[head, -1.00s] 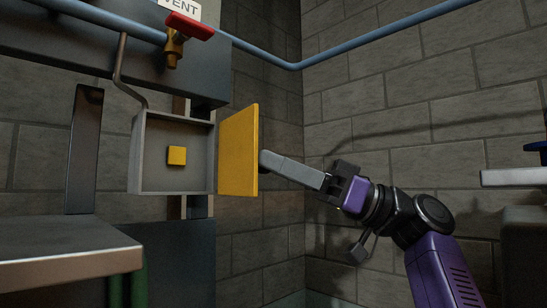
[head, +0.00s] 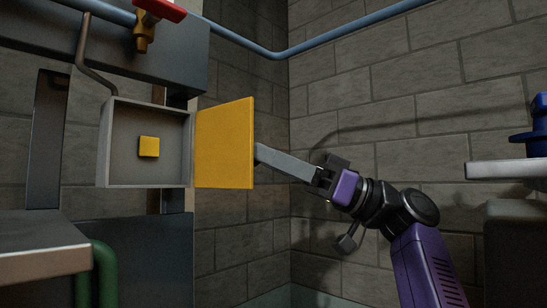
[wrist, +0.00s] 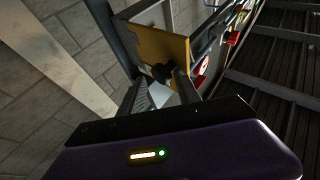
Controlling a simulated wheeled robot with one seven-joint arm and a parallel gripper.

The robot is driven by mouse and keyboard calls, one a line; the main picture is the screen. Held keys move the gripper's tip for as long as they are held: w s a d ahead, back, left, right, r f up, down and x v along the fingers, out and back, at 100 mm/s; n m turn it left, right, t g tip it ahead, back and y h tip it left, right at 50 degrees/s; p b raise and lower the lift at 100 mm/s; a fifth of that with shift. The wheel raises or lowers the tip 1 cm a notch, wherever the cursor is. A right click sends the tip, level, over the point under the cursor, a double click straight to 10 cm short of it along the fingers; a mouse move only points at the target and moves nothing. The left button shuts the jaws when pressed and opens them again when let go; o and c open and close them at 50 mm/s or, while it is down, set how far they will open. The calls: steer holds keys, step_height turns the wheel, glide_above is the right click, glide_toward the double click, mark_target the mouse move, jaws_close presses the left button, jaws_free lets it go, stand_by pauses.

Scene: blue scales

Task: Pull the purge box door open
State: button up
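The yellow purge box door (head: 224,143) stands wide open at the right side of the grey box (head: 104,145), its inner face showing in the head view. A small yellow block (head: 149,147) shows inside the box. My gripper (head: 258,153) is at the door's outer side, near its right edge; the door hides the fingertips. In the wrist view the door (wrist: 158,42) is ahead, and a dark knob-like part (wrist: 162,72) sits between my two spread fingers (wrist: 162,80). I cannot tell whether they clamp it.
A red-handled valve (head: 158,10) and pipe are above the box. A metal bench (head: 45,248) stands at the lower left, with a green pipe (head: 104,275) by it. A pale shelf (head: 500,170) and a blue object (head: 540,125) are at the right. Brick walls stand behind.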

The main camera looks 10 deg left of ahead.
steer(key=o, duration=0.4)
steer(key=shift+s+a, duration=0.25)
steer(key=shift+a, duration=1)
steer(key=shift+f, duration=0.1)
steer(key=shift+w+d+f, duration=0.1)
steer(key=shift+d, duration=0.15)
steer(key=shift+b+v, duration=1.2)
steer(key=shift+v, duration=2.8)
steer(key=shift+d+r, duration=0.15)
steer(key=shift+r, duration=0.1)
